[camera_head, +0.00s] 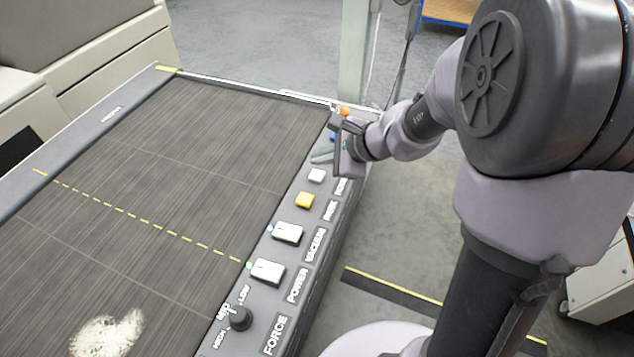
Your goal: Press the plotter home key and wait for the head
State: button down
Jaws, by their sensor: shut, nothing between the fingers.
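The plotter's control strip (318,240) runs along the right edge of its dark bed (190,190). From near to far it carries a FORCE knob (238,318), a POWER rocker (267,271), a VACUUM rocker (287,233), a yellow key (304,200) and a white key (316,175). The labels by the yellow and white keys are too small to read surely. A small blue patch (332,137) shows near my gripper (321,156). My gripper is shut and empty over the strip's far end, just beyond the white key. I cannot tell whether it touches anything. I cannot make out the plotter head.
A whitish patch (107,333) lies on the bed's near left. A dashed yellow line (145,218) crosses the bed. Beige cabinets (90,60) stand at the upper left. A pale post (353,50) rises behind the plotter. Grey floor (410,230) is open to the right.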

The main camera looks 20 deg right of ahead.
aim_at(320, 176)
jog(key=shift+f+b, duration=0.5)
jog(key=shift+f, duration=0.45)
dwell(1.2)
jog(key=shift+f+b, duration=0.45)
jog(key=shift+b, duration=0.1)
jog(key=shift+f+b, duration=0.5)
jog(key=shift+b, duration=0.1)
dwell(0.4)
jog(key=shift+r, duration=0.15)
jog(key=shift+r+p, duration=0.8)
jog(key=shift+r, duration=0.05)
